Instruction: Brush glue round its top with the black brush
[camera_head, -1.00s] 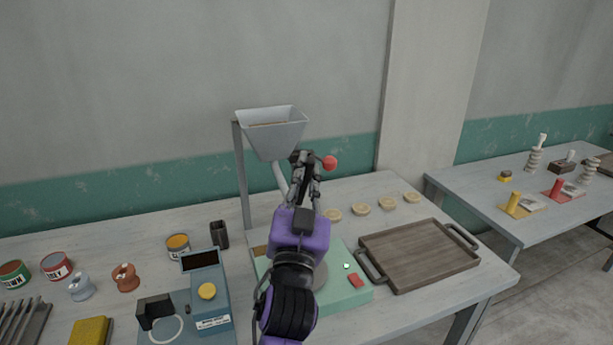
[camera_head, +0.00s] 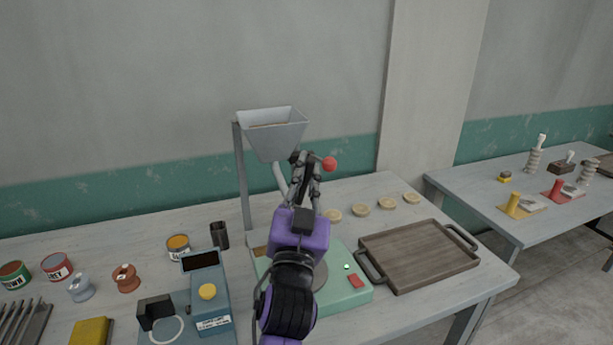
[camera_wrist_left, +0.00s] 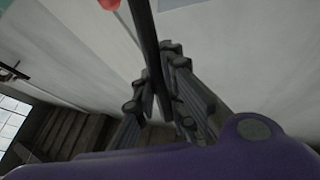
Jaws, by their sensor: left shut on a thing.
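My left gripper (camera_head: 305,178) is raised in front of the hopper's lower end and above the green machine. It is shut on a slim black rod (camera_wrist_left: 147,45), which looks like the handle of the black brush. In the left wrist view the rod runs up between the fingers and out of the top edge, so no bristles show. The gripper and purple wrist hide part of the green machine (camera_head: 347,298) and its round grey plate (camera_head: 321,274). I cannot tell which thing's top is meant. My right gripper is not in view.
A grey hopper (camera_head: 272,136) stands behind the gripper, with a red knob (camera_head: 330,163) close to the fingers. Several pale discs (camera_head: 360,207) lie behind a wooden tray (camera_head: 418,258). Cans (camera_head: 178,246), spools (camera_head: 126,279) and a blue device (camera_head: 207,296) fill the left.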

